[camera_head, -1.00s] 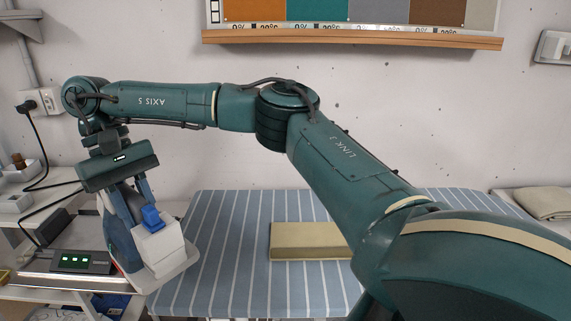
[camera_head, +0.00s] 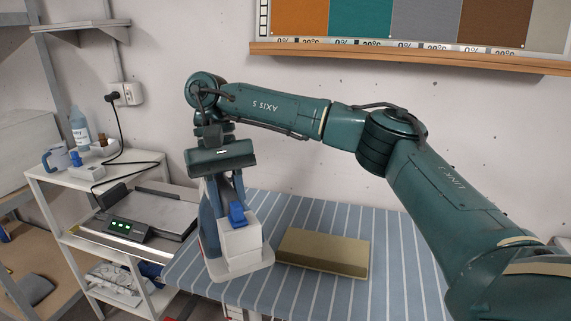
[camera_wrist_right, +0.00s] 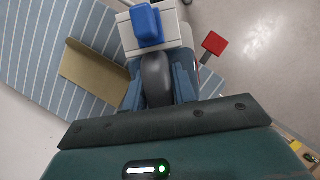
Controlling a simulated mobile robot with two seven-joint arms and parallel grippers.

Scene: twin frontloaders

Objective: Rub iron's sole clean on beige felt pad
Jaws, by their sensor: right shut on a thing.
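The iron (camera_head: 240,246) has a white and blue-grey body, a bright blue button and a pale base. My right gripper (camera_head: 226,198) is shut on its handle from above. In the right wrist view, the dark handle (camera_wrist_right: 157,80) lies between the two blue fingers. The iron is at the left part of the striped board, just left of the pad in the head view. I cannot tell whether its base touches the board; the sole's underside is hidden. The beige felt pad (camera_head: 322,252) lies on the board as a flat block. It also shows in the wrist view (camera_wrist_right: 95,75). My left gripper is not in view.
The striped blue ironing board (camera_head: 390,245) has free room right of the pad. Left stands a white shelf cart (camera_head: 100,168) holding a grey device with green lights (camera_head: 130,229), a blue mug (camera_head: 56,157) and a bottle (camera_head: 80,130). A red square piece (camera_wrist_right: 214,43) shows in the wrist view.

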